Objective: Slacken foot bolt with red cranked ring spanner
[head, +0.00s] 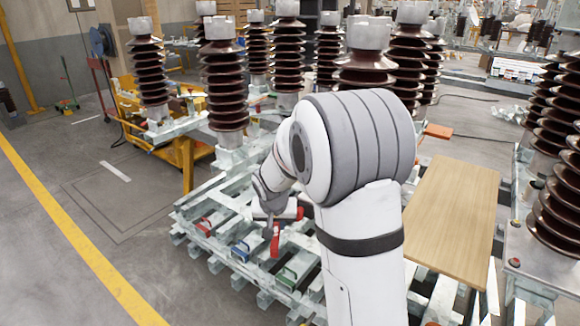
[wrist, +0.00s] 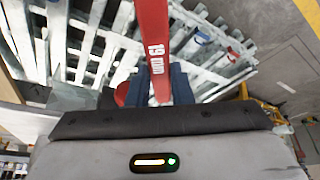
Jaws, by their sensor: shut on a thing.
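The red cranked ring spanner (wrist: 155,45) is marked 19 mm and runs from my gripper up out of the top of the wrist view. My gripper (wrist: 158,88) is shut on it, with dark blue fingers on both sides of the shaft. In the head view, my gripper (head: 272,217) is above the pale slatted metal frame, and a red part of the spanner (head: 275,240) shows below it. The spanner's ring end is not clear in either view. I cannot make out the foot bolt.
Below is the pale slatted frame (head: 215,265), with a blue item (head: 240,252), a green item (head: 287,278) and a red item (head: 203,227) on it. Tall brown ribbed insulators (head: 225,85) stand behind. A wooden board (head: 455,215) lies right of my arm. Open floor is at left.

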